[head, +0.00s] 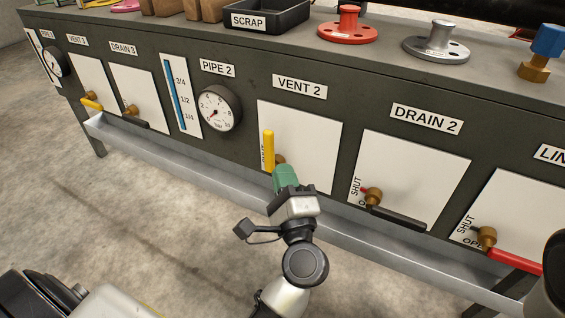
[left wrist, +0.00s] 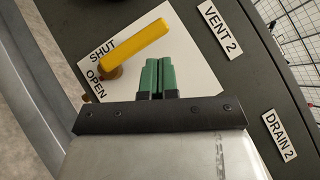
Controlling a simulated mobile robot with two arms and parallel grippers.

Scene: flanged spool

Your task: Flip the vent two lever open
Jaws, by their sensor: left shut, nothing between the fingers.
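The vent two lever (head: 268,150) is a yellow handle on a brass valve, on the white plate (head: 312,150) under the VENT 2 label. In the head view it stands about upright and partly covers the printed words beside it. In the left wrist view the lever (left wrist: 138,45) lies near the printed SHUT and OPEN. My left gripper (head: 284,172) has green fingers, shut and empty, in front of the valve and hiding part of it. In the left wrist view the fingertips (left wrist: 159,64) are close beside the lever; I cannot tell whether they touch. My right gripper is not in view.
The DRAIN 2 valve with its black lever (head: 400,218) is to the right, and a red lever (head: 515,261) is farther right. A grey trough (head: 190,178) runs below the panel. A pressure gauge (head: 219,109) is to the left. The floor in front is clear.

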